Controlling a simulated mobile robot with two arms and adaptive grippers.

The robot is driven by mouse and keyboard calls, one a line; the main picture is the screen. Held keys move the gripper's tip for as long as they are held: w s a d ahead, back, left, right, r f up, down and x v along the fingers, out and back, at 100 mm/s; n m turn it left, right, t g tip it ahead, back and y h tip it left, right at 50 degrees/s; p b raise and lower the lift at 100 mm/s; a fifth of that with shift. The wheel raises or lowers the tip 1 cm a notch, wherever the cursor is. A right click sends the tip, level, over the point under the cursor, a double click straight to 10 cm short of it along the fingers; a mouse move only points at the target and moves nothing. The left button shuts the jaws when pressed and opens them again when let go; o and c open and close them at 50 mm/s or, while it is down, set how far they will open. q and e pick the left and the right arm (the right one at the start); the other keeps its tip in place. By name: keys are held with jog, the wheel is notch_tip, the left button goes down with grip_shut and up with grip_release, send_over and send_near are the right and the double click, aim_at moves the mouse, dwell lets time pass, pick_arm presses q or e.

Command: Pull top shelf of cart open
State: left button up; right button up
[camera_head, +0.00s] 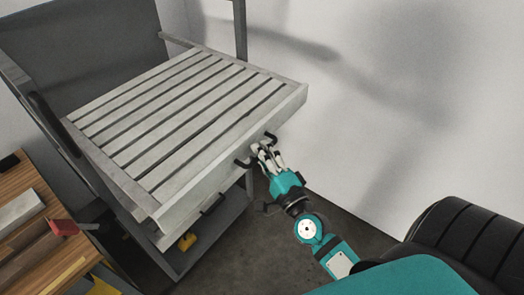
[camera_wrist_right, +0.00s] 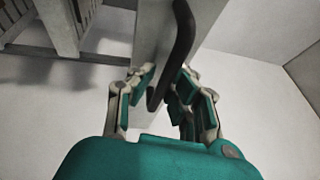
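The top shelf (camera_head: 178,122) of the cart is a grey slatted drawer with a raised rim, in the middle left of the head view. It juts out past the cart's upright post (camera_head: 240,28). Its front has two dark handles: a near one (camera_head: 212,205) and a far one that shows as a dark bar in the wrist view (camera_wrist_right: 183,45). My right gripper (camera_head: 263,150) is at the far handle. In the wrist view its fingers (camera_wrist_right: 163,88) are apart, one on each side of the bar, which is closer to the right finger. My left gripper is not in view.
A lower cart shelf (camera_head: 215,235) is below, with a yellow object (camera_head: 187,241) on it. A wooden table (camera_head: 30,240) with a red-ended tool (camera_head: 63,228) stands at the left. A white wall (camera_head: 400,100) is behind on the right. Dark floor (camera_head: 340,215) is open ahead of the shelf.

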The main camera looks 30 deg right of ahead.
jog(key=o, duration=0.3)
jog(key=shift+r, duration=0.1)
jog(key=shift+o, duration=0.2)
jog(key=s+f, duration=0.2)
jog(key=s, duration=0.9)
jog(key=shift+s+a, duration=0.25)
jog(key=shift+s, duration=0.15)
jog(key=shift+f, duration=0.1)
jog(key=s+a+f+n+g+y, duration=0.1)
jog(key=s+f+n+g, duration=0.2)
jog(key=f, duration=0.9)
jog(key=f+n+g, duration=0.3)
jog(key=f+n, duration=0.2)
jog(key=f, duration=0.6)
jog(key=s+a+f+n+g+y, duration=0.15)
jog(key=f+n, duration=0.25)
jog(key=f, duration=0.8)
jog(key=s+a+f+n+g+h+b, duration=0.1)
jog(key=s+f+n+g, duration=0.9)
jog(key=s+f, duration=1.1)
jog(key=shift+s+g, duration=0.65)
jog(key=shift+s, duration=0.15)
